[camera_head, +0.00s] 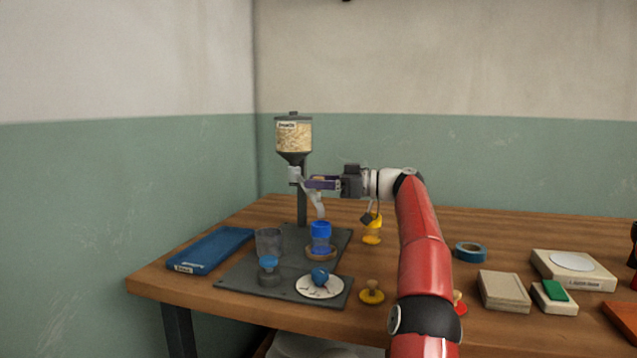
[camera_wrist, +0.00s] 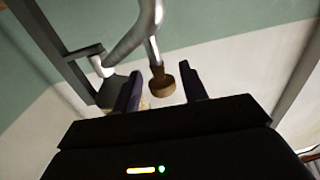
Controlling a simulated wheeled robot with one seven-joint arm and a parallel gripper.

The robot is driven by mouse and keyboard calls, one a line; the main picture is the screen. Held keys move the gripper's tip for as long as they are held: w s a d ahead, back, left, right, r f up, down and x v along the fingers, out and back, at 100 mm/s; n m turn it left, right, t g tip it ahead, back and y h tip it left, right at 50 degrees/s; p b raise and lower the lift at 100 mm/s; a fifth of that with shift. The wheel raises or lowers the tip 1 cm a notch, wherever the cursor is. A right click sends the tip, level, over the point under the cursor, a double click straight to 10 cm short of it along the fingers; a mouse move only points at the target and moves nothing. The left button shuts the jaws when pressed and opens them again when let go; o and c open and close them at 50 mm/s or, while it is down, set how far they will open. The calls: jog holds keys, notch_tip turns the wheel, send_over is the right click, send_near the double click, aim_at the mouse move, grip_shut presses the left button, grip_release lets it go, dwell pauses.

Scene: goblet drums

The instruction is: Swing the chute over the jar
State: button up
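A grain hopper (camera_head: 294,136) stands on a dark post at the back of a grey base plate. A pale curved chute (camera_head: 318,206) hangs below it; in the head view its lower end appears above a blue jar (camera_head: 321,236) on a wooden ring. A clear glass jar (camera_head: 268,243) stands to the left. My gripper (camera_head: 322,183) is at chute height. In the wrist view a wooden knob (camera_wrist: 162,84) on a metal rod (camera_wrist: 152,40) lies between the purple fingers, with gaps on both sides. I cannot tell exact alignment over either jar.
The base plate (camera_head: 238,284) also holds a blue-topped knob (camera_head: 268,270) and a white dial (camera_head: 320,286). A yellow-bodied object (camera_head: 372,230), blue tape (camera_head: 471,252) and boxes (camera_head: 504,291) are right.

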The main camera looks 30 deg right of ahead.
jog(key=p+v, duration=0.1)
jog(key=v, duration=0.6)
jog(key=shift+s+d, duration=0.25)
jog(key=shift+d, duration=0.05)
jog(key=shift+s, duration=0.1)
dwell(0.5)
